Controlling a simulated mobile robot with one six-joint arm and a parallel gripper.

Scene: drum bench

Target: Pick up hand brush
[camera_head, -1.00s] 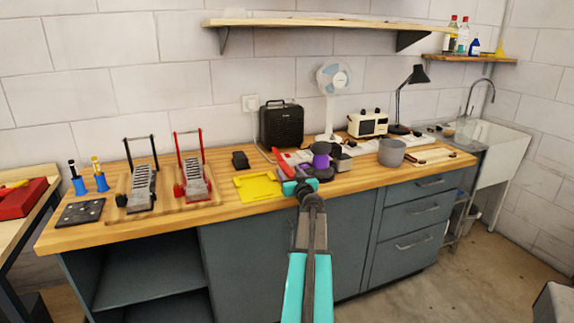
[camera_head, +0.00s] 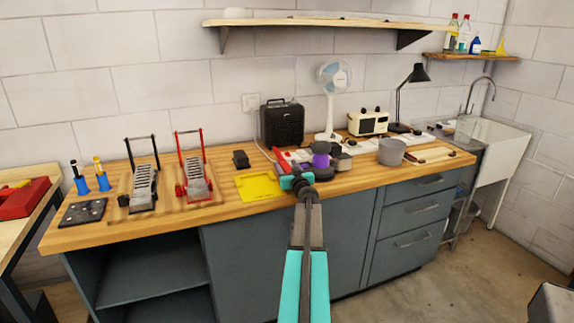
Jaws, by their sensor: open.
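A long red item (camera_head: 283,160) lies on the wooden bench top just behind my gripper. It may be the hand brush, but it is small and partly covered, so I cannot be sure. My gripper (camera_head: 304,169) is open at the end of my teal and grey arm, over the bench near its front edge. It is just in front of the red item. The wrist hides part of the bench there, and I cannot see the fingertips clearly. A purple and dark item (camera_head: 321,160) shows beside the gripper, on its right.
A black speaker-like box (camera_head: 282,124), a white fan (camera_head: 331,100) and a cream toaster-like box (camera_head: 368,123) stand behind. A grey pot (camera_head: 391,152) stands right. Two pedals (camera_head: 194,180) are farther left. A shelf (camera_head: 315,23) hangs above.

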